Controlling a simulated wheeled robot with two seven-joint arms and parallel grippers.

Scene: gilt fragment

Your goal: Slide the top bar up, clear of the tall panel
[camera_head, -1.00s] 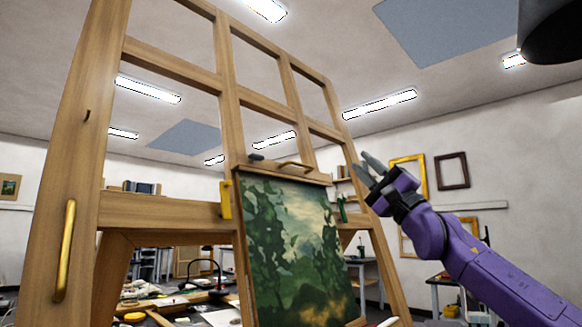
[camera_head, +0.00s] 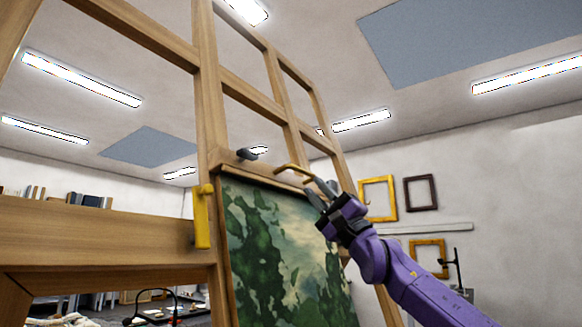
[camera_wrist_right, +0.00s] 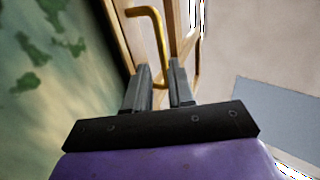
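The tall panel (camera_head: 285,255), a green landscape painting, stands on the wooden easel. The wooden top bar (camera_head: 262,173) sits along the panel's upper edge and carries a brass handle (camera_head: 290,167) and a dark knob (camera_head: 247,154). My right gripper (camera_head: 320,189) is at the right end of this handle. In the right wrist view the handle (camera_wrist_right: 158,30) reaches down between the two separated fingers of the right gripper (camera_wrist_right: 161,76), with a gap visible beside it. Contact is not clear. My left gripper is not in view.
The easel's upright (camera_head: 207,90) and wide crossbeam (camera_head: 110,230) fill the left side. A yellow handle (camera_head: 202,217) is on the upright. Picture frames (camera_head: 378,198) hang on the back wall. Open air lies right of the easel.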

